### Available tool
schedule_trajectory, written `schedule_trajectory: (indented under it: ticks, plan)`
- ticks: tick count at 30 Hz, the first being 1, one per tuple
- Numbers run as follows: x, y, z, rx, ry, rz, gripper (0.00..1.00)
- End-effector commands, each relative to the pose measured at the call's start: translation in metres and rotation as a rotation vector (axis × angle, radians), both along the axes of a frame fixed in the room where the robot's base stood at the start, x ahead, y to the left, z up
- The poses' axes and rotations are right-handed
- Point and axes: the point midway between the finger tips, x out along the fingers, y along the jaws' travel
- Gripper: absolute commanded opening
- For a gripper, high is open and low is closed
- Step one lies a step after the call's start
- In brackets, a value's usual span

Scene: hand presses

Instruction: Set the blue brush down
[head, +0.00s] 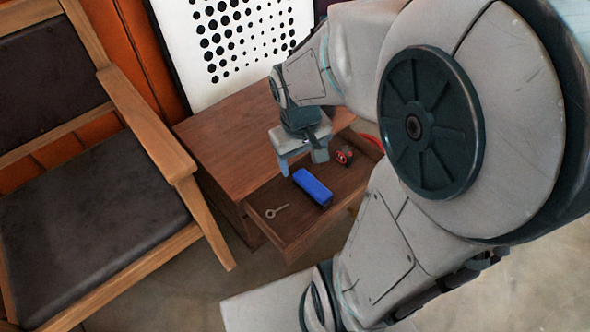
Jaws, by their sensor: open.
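The blue brush (313,187) looks like a blue block and lies in the open drawer (296,240) of a brown wooden cabinet. My gripper (303,165) points down just behind the brush, at the drawer's back side near the cabinet front. Its two fingers are apart, with nothing seen between them. The brush shows clear of the fingers in the picture. The exact height of the fingertips over the drawer floor is hard to tell.
A key (277,211) lies left of the brush, and a small red and black object (345,155) lies to its right. The cabinet top (225,140) is bare where visible. A wooden armchair (90,220) stands at left. My arm hides the right side.

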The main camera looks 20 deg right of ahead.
Motion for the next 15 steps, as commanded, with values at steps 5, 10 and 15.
schedule_trajectory:
  ticks: [5, 10, 15]
  plan:
    - [-0.034, 0.022, 0.022, 0.061, -0.035, -0.036, 0.69]
    - [-0.049, 0.038, 0.029, 0.096, -0.044, -0.053, 0.69]
    - [-0.05, 0.038, 0.03, 0.101, -0.043, -0.057, 0.69]
